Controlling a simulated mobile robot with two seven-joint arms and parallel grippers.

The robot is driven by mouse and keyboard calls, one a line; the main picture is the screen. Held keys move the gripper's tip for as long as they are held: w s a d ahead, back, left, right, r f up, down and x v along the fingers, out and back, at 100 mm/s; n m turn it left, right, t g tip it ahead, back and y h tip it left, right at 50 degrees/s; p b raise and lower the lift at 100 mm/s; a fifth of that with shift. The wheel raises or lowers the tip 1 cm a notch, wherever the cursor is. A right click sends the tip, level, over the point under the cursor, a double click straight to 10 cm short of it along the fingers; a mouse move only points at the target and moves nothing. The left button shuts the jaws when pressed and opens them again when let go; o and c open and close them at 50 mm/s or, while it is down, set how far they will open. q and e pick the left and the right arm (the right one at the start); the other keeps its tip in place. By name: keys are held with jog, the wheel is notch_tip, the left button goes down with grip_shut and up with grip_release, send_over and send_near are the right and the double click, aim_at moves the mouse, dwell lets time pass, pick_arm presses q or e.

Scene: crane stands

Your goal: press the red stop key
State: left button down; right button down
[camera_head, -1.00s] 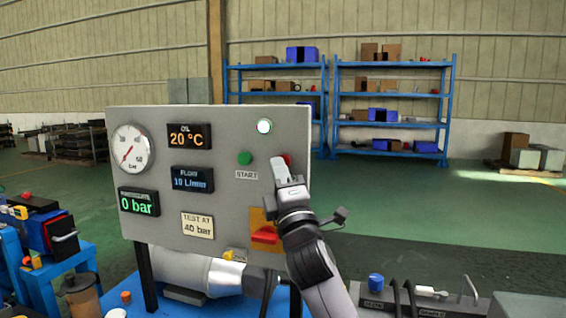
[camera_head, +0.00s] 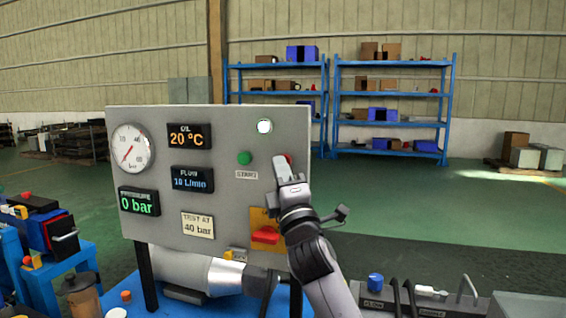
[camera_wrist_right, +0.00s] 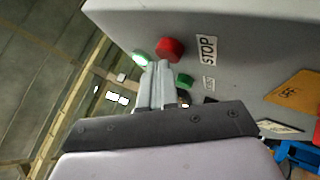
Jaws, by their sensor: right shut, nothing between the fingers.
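The red stop key (camera_head: 289,157) is at the right side of the grey panel (camera_head: 227,130), mostly hidden behind my right gripper in the head view. In the right wrist view the red key (camera_wrist_right: 169,48) shows clearly as a round button beside the STOP label (camera_wrist_right: 206,50). My right gripper (camera_head: 282,164) is shut and empty, with its fingertips just in front of the key. In the wrist view the fingertips (camera_wrist_right: 159,66) end close below the key; I cannot tell whether they touch it. My left gripper is not in view.
A green START button (camera_head: 244,158) sits left of the stop key, and a lit white lamp (camera_head: 264,126) above it. A red handle (camera_head: 265,236) on a yellow plate is low on the panel, close to my right arm. Blue shelves (camera_head: 390,105) stand far behind.

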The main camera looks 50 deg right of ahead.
jog(key=shift+w+d, duration=0.1)
jog(key=shift+d, duration=0.15)
jog(key=shift+a, duration=0.15)
dwell(0.4)
jog(key=shift+s+a, duration=0.45)
jog(key=shift+a, duration=0.25)
jog(key=a, duration=0.1)
jog(key=s+a, duration=0.1)
jog(key=a, duration=0.1)
jog(key=s+a, duration=0.1)
jog(key=shift+s+a+p, duration=0.15)
jog(key=shift+a+p, duration=0.05)
jog(key=shift+p, duration=0.1)
dwell(0.7)
